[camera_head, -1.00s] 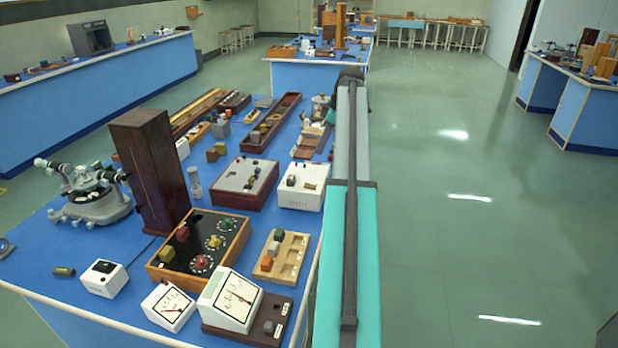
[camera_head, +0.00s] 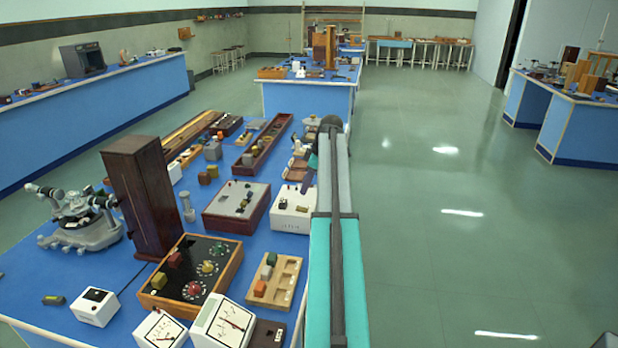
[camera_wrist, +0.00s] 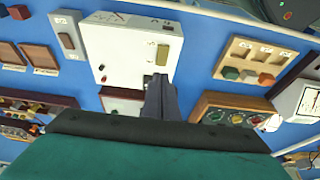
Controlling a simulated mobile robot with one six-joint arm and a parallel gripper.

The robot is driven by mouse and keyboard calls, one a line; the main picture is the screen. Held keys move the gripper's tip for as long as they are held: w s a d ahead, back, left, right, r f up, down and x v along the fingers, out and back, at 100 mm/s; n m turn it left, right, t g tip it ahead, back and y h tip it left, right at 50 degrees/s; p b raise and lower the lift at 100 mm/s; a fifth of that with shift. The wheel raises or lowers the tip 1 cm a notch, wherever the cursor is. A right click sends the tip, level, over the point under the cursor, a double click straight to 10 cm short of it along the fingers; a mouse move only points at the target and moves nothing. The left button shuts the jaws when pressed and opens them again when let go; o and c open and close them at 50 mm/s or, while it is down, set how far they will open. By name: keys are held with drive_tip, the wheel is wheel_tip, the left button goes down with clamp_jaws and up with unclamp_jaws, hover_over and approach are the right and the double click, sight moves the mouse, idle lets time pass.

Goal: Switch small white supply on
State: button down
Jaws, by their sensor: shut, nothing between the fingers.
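A white supply box (camera_head: 292,212) stands near the bench's right edge, with small dark fittings and a brass-coloured plate on top. In the head view my gripper (camera_head: 307,183) hangs just behind the box. The switch position is too small to tell.
A grey-topped dark red box (camera_head: 236,205) stands left of the supply. A wooden tray with blocks (camera_head: 290,285), a black-topped panel with dials (camera_head: 225,250) and white meters (camera_head: 224,322) stand nearer. A smaller white box (camera_head: 95,306) sits front left. Floor is clear on the right.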

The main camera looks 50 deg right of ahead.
sight(300, 207)
drive_tip(key=shift+s+p+x, duration=0.2)
drive_tip(key=shift+p+x, duration=0.3)
drive_tip(key=shift+x, duration=1.05)
drive_tip(key=shift+s+p+x, duration=0.2)
drive_tip(key=shift+p+x, duration=0.25)
drive_tip(key=shift+x, duration=1.15)
drive_tip(key=shift+d+f, duration=0.15)
drive_tip(key=shift+s+d+f, duration=0.1)
drive_tip(key=shift+d, duration=0.1)
